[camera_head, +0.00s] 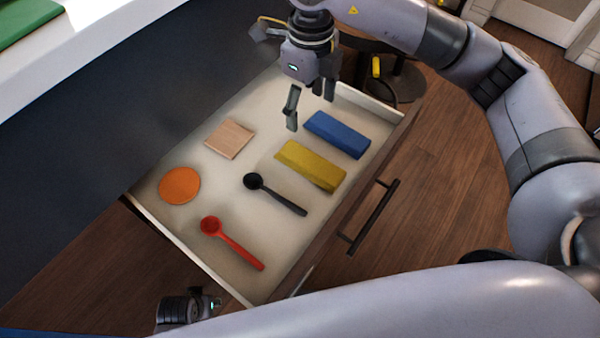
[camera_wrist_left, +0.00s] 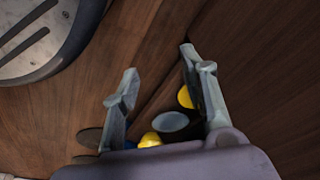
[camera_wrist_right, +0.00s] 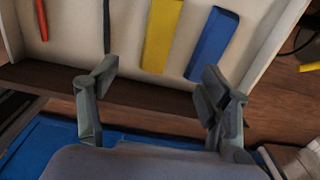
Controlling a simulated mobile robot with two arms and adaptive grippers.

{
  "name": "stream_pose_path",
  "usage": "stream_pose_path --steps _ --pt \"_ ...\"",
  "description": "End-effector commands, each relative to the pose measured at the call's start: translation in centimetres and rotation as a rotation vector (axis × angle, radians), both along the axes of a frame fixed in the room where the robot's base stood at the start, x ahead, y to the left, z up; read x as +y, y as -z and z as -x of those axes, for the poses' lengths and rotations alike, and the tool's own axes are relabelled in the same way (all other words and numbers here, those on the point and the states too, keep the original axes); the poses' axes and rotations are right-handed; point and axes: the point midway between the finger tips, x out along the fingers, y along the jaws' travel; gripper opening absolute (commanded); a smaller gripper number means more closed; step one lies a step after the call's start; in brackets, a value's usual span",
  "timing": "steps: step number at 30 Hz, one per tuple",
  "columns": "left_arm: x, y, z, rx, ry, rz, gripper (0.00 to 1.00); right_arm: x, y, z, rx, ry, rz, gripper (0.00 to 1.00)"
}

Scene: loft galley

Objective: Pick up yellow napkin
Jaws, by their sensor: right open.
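The yellow napkin (camera_head: 311,166) lies folded in a long strip in the open drawer, between a blue folded napkin (camera_head: 337,134) and a black spoon (camera_head: 274,194). It also shows in the right wrist view (camera_wrist_right: 162,36), beyond my fingers. My right gripper (camera_head: 311,106) is open and empty above the drawer, behind and to the left of the blue napkin, apart from the yellow one. My left gripper (camera_wrist_left: 163,92) is open in the left wrist view, pointing toward the wooden floor, with no drawer item between its fingers. Its fingertips do not show in the head view.
The drawer (camera_head: 228,278) also holds a red spoon (camera_head: 232,243), an orange disc (camera_head: 179,185) and a tan square (camera_head: 229,139). Its dark handle (camera_head: 370,216) is on the right side. A dark stool (camera_head: 395,84) stands behind the drawer. Wooden floor is clear at right.

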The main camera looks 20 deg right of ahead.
Motion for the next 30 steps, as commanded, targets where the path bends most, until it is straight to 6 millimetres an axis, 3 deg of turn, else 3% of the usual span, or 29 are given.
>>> stream_pose_path --steps 5,15,30 --pt "0.0 -0.8 -0.4 -0.007 -0.001 0.001 0.4 0.0 2.5 0.1 0.004 0.008 0.001 0.72" --pt "-0.1 -3.4 -1.2 -0.02 -0.003 0.001 0.4 0.0 9.8 0.1 0.004 0.005 0.001 0.72" --pt "-0.2 -5.1 -1.6 -0.03 -0.005 0.003 0.4 -0.1 14.4 0.2 0.004 0.004 0.0 0.72"
